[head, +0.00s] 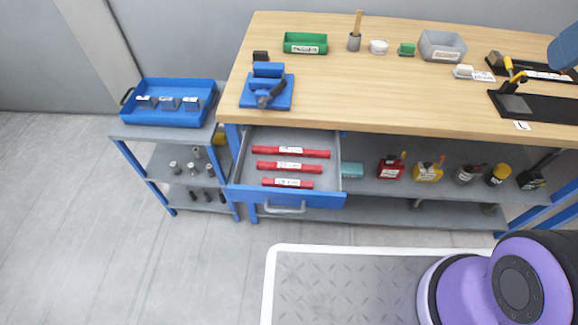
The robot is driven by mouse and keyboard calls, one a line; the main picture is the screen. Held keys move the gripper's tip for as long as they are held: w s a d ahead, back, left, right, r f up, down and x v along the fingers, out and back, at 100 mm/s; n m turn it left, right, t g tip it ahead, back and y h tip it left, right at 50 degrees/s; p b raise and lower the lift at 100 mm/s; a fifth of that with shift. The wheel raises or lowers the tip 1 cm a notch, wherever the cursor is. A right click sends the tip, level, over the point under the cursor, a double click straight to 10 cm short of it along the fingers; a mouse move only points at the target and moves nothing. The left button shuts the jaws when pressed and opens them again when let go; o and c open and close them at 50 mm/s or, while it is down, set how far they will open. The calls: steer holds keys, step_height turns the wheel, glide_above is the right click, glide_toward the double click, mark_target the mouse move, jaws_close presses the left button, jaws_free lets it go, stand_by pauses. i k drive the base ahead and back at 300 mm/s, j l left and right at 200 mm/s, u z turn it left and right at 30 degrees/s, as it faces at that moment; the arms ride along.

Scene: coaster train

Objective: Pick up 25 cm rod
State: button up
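Three red rods with white labels lie crosswise in an open drawer (238,170) under the workbench. The back rod (315,153) is the longest. The middle rod (308,166) is a little shorter. The front rod (305,184) is the shortest and lies near the drawer's blue front. The labels are too small to read, so I cannot tell which one is 25 cm.
The wooden benchtop (350,90) overhangs the drawer's back. A blue vise (266,88) stands above the drawer. A shelf cart with a blue tray (170,118) stands to the left. Bottles and cans fill the shelf to the right. The floor (130,260) at left is clear.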

mark_target(283, 151)
steer(key=j+z, duration=0.15)
steer(key=j, duration=2.15)
steer(key=k, duration=0.05)
